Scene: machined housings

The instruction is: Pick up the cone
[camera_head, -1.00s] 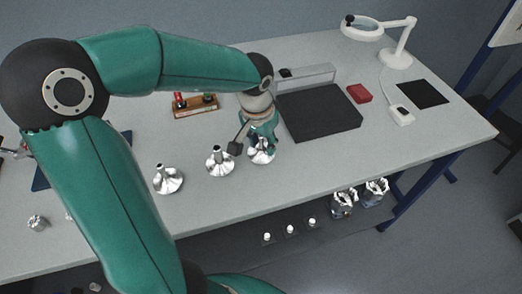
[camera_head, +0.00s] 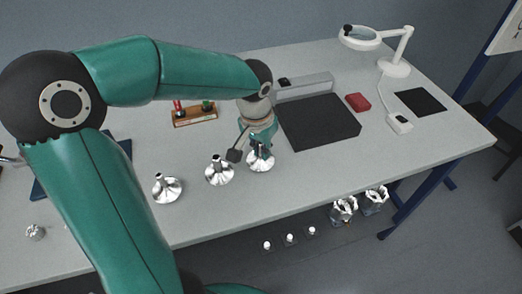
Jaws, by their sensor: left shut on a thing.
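Three shiny metal cones with wide bases and narrow necks stand in a row on the grey table. The left cone (camera_head: 167,188) and the middle cone (camera_head: 219,172) stand free and upright. The right cone (camera_head: 261,161) is under my left gripper (camera_head: 261,146), which reaches down from above and is shut on its neck. The fingers hide the top of this cone. Its base is at or very near the table surface; I cannot tell whether it touches. My right gripper is not in view.
A dark grey pad (camera_head: 318,121) lies right of the gripper, with a red box (camera_head: 358,102) beyond it. A wooden holder (camera_head: 194,116) stands behind the cones. A magnifier lamp (camera_head: 394,65) is at the far right. Metal housings (camera_head: 344,209) sit below the table's front edge.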

